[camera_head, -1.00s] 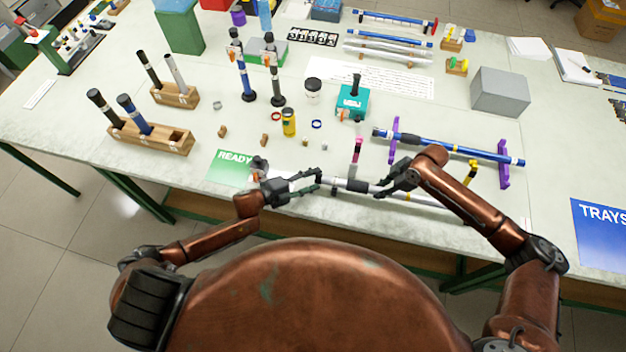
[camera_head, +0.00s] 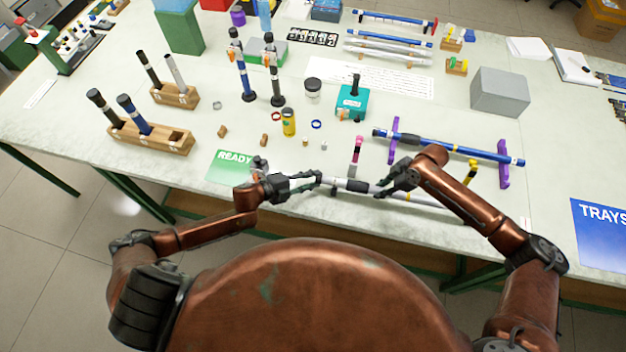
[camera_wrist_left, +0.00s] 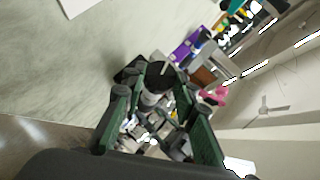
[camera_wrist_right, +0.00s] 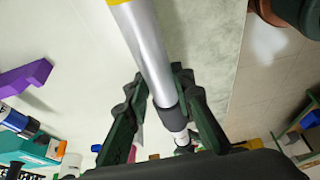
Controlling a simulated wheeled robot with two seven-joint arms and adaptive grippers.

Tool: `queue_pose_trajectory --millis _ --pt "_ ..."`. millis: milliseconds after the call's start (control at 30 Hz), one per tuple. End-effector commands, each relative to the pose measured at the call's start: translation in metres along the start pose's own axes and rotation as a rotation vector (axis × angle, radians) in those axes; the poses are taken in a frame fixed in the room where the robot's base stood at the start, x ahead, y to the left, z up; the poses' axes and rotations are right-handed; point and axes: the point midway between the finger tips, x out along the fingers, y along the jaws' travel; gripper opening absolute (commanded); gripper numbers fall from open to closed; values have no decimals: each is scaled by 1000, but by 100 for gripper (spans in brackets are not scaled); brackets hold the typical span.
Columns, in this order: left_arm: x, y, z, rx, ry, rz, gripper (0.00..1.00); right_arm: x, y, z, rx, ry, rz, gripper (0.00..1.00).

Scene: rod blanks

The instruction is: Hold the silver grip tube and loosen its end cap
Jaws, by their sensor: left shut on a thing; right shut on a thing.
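The silver grip tube (camera_head: 425,201) runs left to right along the table's front edge, with a black grip band (camera_head: 357,186). My right gripper (camera_head: 384,190) is shut on the tube, right of the band. In the right wrist view the tube (camera_wrist_right: 150,50) passes between its fingers (camera_wrist_right: 160,92). My left gripper (camera_head: 318,178) is shut at the tube's left end, on the end cap, which its fingers mostly hide. In the left wrist view a dark round part (camera_wrist_left: 160,75) shows between the fingers (camera_wrist_left: 157,88). I cannot tell how loose the cap is.
A blue tube (camera_head: 450,147) lies on purple supports (camera_head: 503,165) just behind. A pink-topped tool (camera_head: 357,150) and a yellow bottle (camera_head: 288,122) stand behind the grippers. A green READY mat (camera_head: 230,166) lies to the left. The table's front edge is close.

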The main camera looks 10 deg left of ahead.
Motion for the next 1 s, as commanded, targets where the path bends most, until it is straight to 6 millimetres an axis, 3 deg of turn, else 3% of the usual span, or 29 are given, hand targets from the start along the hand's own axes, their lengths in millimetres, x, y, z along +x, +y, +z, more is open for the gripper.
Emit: queue_pose_trajectory --millis 400,867,900,1000 --pt "1 -7 -3 -167 8 177 2 0 0 -2 -2 3 0 0" --pt "0 -5 -2 -197 3 201 2 0 0 -2 -2 3 0 0" --pt "0 -5 -2 -197 3 201 28 0 0 -2 -2 3 0 0" --pt "0 -5 -1 -196 2 201 35 0 0 -2 -2 3 0 0"
